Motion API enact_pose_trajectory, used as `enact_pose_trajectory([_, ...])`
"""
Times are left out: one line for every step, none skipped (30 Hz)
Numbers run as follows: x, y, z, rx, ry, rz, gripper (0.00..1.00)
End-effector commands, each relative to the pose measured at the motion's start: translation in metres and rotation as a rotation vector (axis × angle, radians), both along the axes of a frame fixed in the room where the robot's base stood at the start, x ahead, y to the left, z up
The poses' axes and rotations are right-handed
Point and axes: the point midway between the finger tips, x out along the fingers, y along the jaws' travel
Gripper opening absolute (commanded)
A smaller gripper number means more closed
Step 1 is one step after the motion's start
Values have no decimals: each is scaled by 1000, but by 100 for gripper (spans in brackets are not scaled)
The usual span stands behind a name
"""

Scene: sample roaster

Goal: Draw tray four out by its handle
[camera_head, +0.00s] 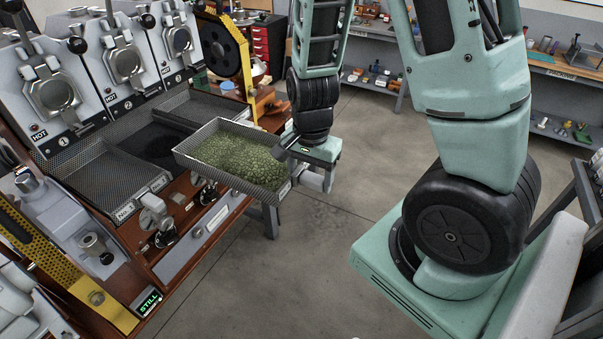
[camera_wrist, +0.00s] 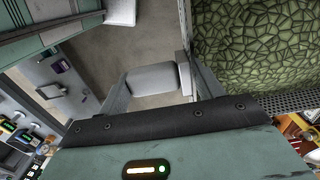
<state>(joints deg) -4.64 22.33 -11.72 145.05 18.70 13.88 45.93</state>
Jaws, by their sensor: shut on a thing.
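A mesh-walled tray (camera_head: 222,177) full of green beans sticks out from the roaster bench over open floor in the head view. Its number is not readable, so I cannot tell that it is tray four. My gripper (camera_head: 312,176) is at the tray's outer right end. In the wrist view, my gripper (camera_wrist: 162,84) has its two fingers on either side of a grey block-like handle (camera_wrist: 152,78), shut on it. The beans and the tray's mesh wall (camera_wrist: 285,103) show right beside the fingers. The handle is mostly hidden in the head view.
The roaster bench has tilted white heads with round doors, numbered 1 and 2 (camera_head: 125,63), marked HOT. A mesh tray (camera_head: 85,170) labelled No. 1 sits in the bench at left. A STILL display (camera_head: 149,302) glows green. The floor (camera_head: 335,225) right of the tray is clear.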

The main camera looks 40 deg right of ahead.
Motion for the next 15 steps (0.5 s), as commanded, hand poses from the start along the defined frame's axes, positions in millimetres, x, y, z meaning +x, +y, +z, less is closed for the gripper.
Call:
enact_pose_trajectory([3, 0, -3, -2, -9, 5, 30])
enact_pose_trajectory([3, 1, -3, -3, -10, 7, 30])
enact_pose_trajectory([3, 1, -3, -3, -12, 7, 30])
enact_pose_trajectory([4, 0, -3, -4, -12, 7, 30])
enact_pose_trajectory([3, 0, -3, -4, -12, 9, 30])
enact_pose_trajectory([3, 1, -2, -5, -12, 11, 30])
enact_pose_trajectory([4, 1, -2, -6, -14, 10, 30])
enact_pose_trajectory([3, 0, -2, -6, -14, 9, 30])
enact_pose_trajectory([3, 1, -2, -6, -14, 12, 30])
enact_pose_trajectory([3, 1, -1, -6, -15, 13, 30])
enact_pose_trajectory([3, 0, -1, -7, -16, 12, 30])
enact_pose_trajectory([3, 0, -1, -7, -15, 12, 30])
enact_pose_trajectory([2, 1, -1, -7, -16, 13, 30])
enact_pose_trajectory([2, 0, 0, -8, -17, 14, 30])
enact_pose_trajectory([2, 0, 0, -8, -17, 14, 30])
